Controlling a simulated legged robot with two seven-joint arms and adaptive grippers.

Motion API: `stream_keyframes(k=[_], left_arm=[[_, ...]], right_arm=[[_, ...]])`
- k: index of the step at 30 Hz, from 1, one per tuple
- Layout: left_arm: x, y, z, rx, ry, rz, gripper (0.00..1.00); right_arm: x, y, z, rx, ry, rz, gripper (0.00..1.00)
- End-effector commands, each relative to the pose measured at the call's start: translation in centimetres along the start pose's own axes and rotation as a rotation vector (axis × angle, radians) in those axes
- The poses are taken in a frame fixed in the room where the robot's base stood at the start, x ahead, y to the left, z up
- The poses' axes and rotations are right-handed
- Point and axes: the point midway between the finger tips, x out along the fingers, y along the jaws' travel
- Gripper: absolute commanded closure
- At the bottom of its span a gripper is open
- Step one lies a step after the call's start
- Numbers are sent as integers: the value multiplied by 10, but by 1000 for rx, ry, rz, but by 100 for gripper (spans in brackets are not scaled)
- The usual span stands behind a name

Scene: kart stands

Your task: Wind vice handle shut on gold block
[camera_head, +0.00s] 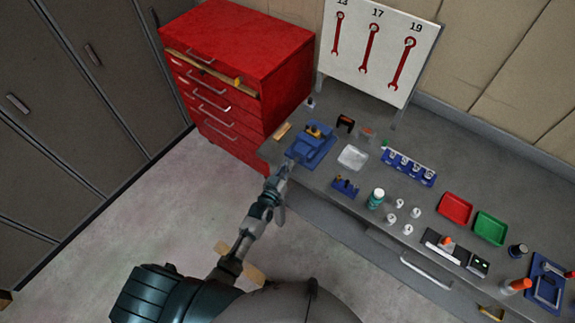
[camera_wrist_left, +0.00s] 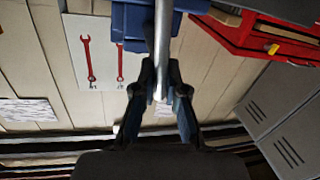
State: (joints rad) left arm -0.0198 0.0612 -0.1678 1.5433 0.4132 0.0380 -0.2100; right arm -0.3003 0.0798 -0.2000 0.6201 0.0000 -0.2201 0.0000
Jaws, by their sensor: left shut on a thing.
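The blue vice (camera_head: 312,143) stands at the left end of the grey bench, and a small gold block (camera_head: 314,130) shows at its top, between or on its jaws; I cannot tell which. My left gripper (camera_head: 286,167) reaches the near side of the vice. In the left wrist view the gripper (camera_wrist_left: 158,95) is shut on the grey metal handle (camera_wrist_left: 163,40), which runs up toward the blue vice body (camera_wrist_left: 131,22). The gap between the jaws is too small to judge. My right gripper is not in view.
A red drawer cabinet (camera_head: 245,60) stands left of the bench, one drawer open. Right of the vice are a clear tray (camera_head: 352,157), a blue rack (camera_head: 409,167), a green-blue bottle (camera_head: 376,199), a red tray (camera_head: 455,208) and a green tray (camera_head: 490,228). A wrench board (camera_head: 378,45) stands behind.

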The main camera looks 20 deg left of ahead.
Motion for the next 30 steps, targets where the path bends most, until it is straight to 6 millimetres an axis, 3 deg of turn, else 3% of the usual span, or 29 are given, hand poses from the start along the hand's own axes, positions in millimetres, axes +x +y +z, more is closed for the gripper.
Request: stream_keyframes(k=[4,6,8,20,30], left_arm=[[0,0,0,0,2,1,100],[0,0,0,0,2,1,76],[0,0,0,0,2,0,63],[-8,0,1,1,1,0,63],[-79,0,2,1,-1,0,63]], right_arm=[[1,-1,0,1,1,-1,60],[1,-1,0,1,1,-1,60],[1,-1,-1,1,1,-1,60],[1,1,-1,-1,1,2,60],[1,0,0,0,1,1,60]])
